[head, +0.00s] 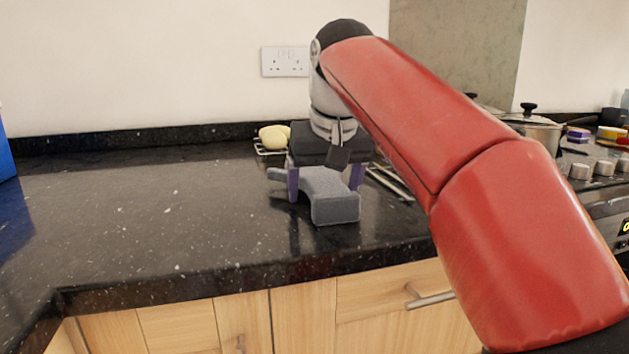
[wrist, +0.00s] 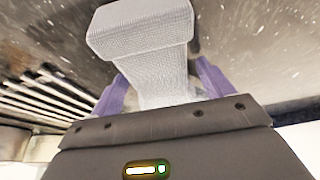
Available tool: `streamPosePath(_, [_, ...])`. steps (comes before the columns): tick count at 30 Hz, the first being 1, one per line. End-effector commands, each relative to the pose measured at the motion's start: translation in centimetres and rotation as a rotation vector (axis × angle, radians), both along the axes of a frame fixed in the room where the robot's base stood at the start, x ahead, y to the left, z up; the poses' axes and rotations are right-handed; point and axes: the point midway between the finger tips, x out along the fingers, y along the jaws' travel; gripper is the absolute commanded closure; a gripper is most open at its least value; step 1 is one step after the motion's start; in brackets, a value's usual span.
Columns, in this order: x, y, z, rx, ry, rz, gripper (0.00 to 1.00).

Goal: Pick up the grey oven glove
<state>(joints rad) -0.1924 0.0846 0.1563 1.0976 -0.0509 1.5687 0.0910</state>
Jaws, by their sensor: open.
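The grey oven glove (head: 335,207) lies on the black granite worktop near its front edge, directly below my gripper (head: 325,185). Its thick block-like end points toward the front edge, and a narrower part runs back under the gripper. My gripper is open, with one purple finger on each side of the glove's narrower part. In the wrist view the glove (wrist: 142,35) passes between the two purple fingers of my gripper (wrist: 160,85), with its wide end beyond them. I cannot tell whether the fingers touch it.
A wire rack with pale yellow items (head: 273,137) stands behind the gripper. Metal rack bars (head: 390,182) lie just right of the glove. A lidded pot (head: 532,128) and a hob are at the right. The worktop to the left (head: 150,205) is clear.

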Motion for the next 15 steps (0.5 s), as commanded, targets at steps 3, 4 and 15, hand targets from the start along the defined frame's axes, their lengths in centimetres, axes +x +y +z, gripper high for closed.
streamPosePath(3, [-0.01, 0.0, 0.03, 0.0, 0.0, 0.0, 0.32])
streamPosePath(4, [-0.01, 0.0, 0.03, 0.0, 0.0, 0.0, 0.36])
streamPosePath(15, [-0.02, -0.01, 0.06, 0.0, 0.0, 0.0, 0.73])
